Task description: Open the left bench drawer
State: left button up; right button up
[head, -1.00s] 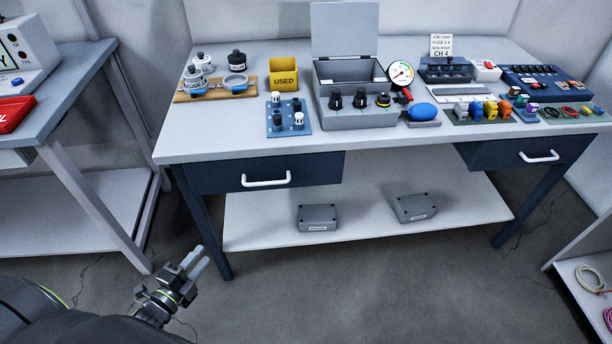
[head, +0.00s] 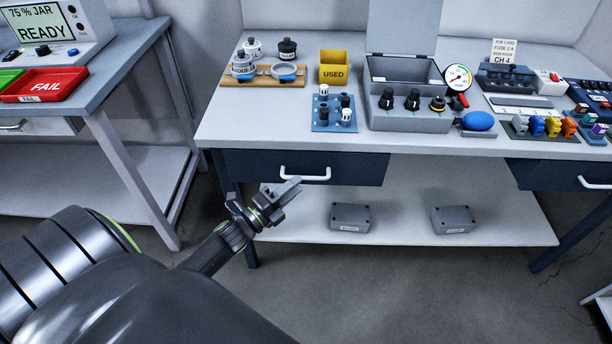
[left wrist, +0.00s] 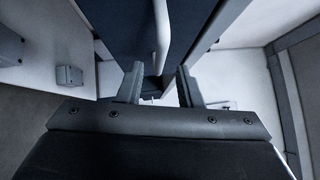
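The left bench drawer (head: 358,169) has a dark blue front and appears closed under the bench top. Its white bar handle (head: 306,174) is horizontal. In the left wrist view the handle (left wrist: 161,32) runs upright against the dark drawer front (left wrist: 118,25), ahead of the gap between my fingers. My left gripper (head: 287,188) is just below and in front of the handle's left part in the head view. Its two fingers (left wrist: 158,78) are apart with nothing held between them. Whether a finger touches the handle cannot be told. My right gripper is not in view.
The bench top (head: 260,126) carries a yellow USED bin (head: 334,72), a grey open-lidded box (head: 408,118) and other parts. Two grey boxes lie on the lower shelf (head: 395,232). A side table with a red FAIL tray (head: 45,88) stands left. Open floor lies in front.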

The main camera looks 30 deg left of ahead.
aim_at(306, 177)
pick_arm(q)
jog(key=shift+x, duration=2.4)
grip_shut()
